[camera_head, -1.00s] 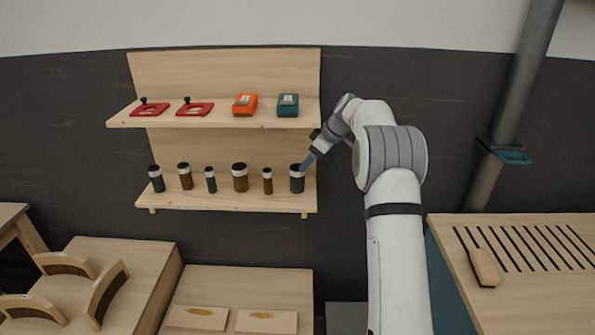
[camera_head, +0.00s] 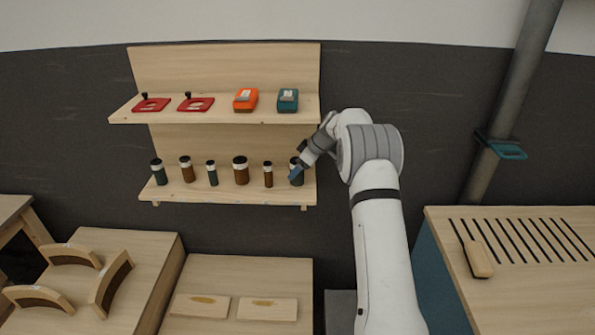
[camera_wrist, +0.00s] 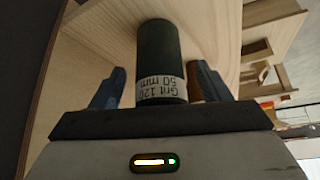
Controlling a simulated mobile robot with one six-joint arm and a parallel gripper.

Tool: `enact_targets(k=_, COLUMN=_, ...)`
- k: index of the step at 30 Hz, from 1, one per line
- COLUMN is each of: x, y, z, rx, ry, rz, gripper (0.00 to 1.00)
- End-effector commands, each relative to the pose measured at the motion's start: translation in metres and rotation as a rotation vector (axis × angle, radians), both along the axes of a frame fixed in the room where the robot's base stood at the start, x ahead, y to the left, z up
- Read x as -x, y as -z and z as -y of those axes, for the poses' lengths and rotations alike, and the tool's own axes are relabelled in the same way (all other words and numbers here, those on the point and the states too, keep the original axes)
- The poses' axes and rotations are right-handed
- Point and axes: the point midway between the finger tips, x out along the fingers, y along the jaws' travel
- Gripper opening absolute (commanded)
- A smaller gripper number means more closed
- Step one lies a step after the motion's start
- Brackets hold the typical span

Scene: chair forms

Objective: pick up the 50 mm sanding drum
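The 50 mm sanding drum (camera_wrist: 160,50) is a dark green cylinder with a white band printed "Grit 120 50 mm", upside down in the wrist view. In the head view the drum (camera_head: 300,181) stands at the right end of the lower shelf, partly hidden by my gripper (camera_head: 295,172). In the wrist view my gripper (camera_wrist: 160,88) is open, with one blue finger on each side of the drum. A gap shows at the left finger; the right finger is closer, and I cannot tell whether it touches.
Several smaller or brown drums, such as the narrow brown one (camera_head: 268,175), stand left along the lower shelf (camera_head: 225,192). The upper shelf (camera_head: 220,115) above holds red templates, an orange block (camera_head: 246,100) and a teal block (camera_head: 288,100).

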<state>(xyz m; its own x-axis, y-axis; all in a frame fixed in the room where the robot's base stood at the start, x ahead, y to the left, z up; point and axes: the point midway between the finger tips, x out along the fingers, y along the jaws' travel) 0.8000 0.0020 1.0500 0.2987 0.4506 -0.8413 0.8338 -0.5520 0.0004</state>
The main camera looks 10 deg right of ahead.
Motion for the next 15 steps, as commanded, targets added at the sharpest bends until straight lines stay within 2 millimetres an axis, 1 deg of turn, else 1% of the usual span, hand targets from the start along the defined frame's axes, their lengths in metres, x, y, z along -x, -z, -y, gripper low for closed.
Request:
enact_targets(k=1, x=0.0001, y=0.0001, z=0.0003, rx=0.000, ry=0.000, rz=0.000, gripper=0.66)
enact_targets(k=2, x=0.0001, y=0.0001, z=0.0003, rx=0.000, ry=0.000, rz=0.000, gripper=0.63)
enact_targets(k=15, x=0.0001, y=-0.0002, z=0.0013, rx=0.000, ry=0.001, rz=0.000, gripper=0.27)
